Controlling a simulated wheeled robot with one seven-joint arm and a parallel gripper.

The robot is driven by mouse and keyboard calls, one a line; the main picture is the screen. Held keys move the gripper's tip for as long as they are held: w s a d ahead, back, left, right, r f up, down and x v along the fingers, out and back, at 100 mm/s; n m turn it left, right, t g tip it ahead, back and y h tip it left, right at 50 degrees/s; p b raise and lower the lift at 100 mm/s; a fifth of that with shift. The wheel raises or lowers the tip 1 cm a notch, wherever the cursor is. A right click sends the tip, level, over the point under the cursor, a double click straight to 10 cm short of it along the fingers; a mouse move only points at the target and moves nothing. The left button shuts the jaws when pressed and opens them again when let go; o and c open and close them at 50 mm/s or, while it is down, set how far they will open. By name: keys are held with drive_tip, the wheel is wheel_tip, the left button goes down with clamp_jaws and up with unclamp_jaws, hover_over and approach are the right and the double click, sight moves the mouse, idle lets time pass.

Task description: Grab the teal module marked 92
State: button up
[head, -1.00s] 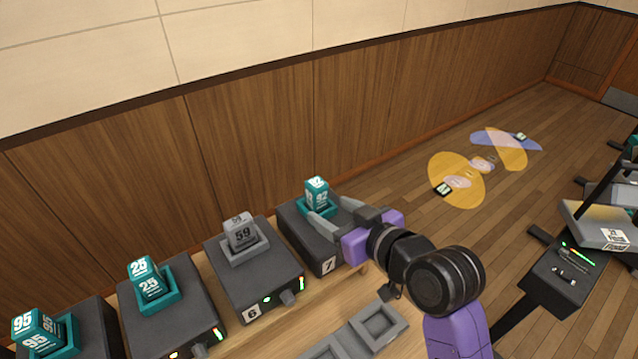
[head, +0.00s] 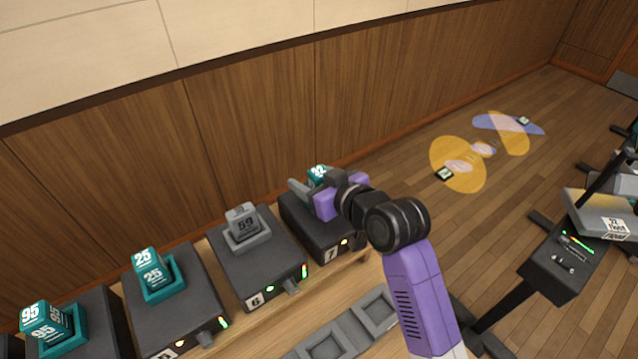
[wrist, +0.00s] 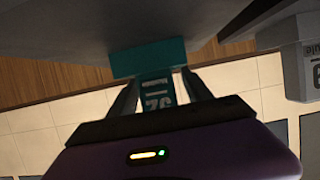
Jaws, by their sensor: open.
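The teal module marked 92 (head: 319,172) stands in its socket on the dark box labelled 7 (head: 301,213). In the head view my gripper (head: 309,186) covers most of it, and only its top shows. In the wrist view the teal module (wrist: 157,88) lies between my two fingers, one on each side, with its teal socket (wrist: 148,58) beyond the fingertips. My gripper (wrist: 156,84) is open around the module. I cannot tell whether either finger touches it.
The box labelled 6 (head: 250,268) with a grey module 59 (head: 243,222) stands close on the left. Further left are teal modules 25 (head: 149,266) and 95 (head: 47,320). A grey tray (head: 348,329) with square recesses lies in front. The wooden wall (head: 260,120) is behind.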

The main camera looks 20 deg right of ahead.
drive_tip(key=shift+c, duration=0.2)
clamp_jaws()
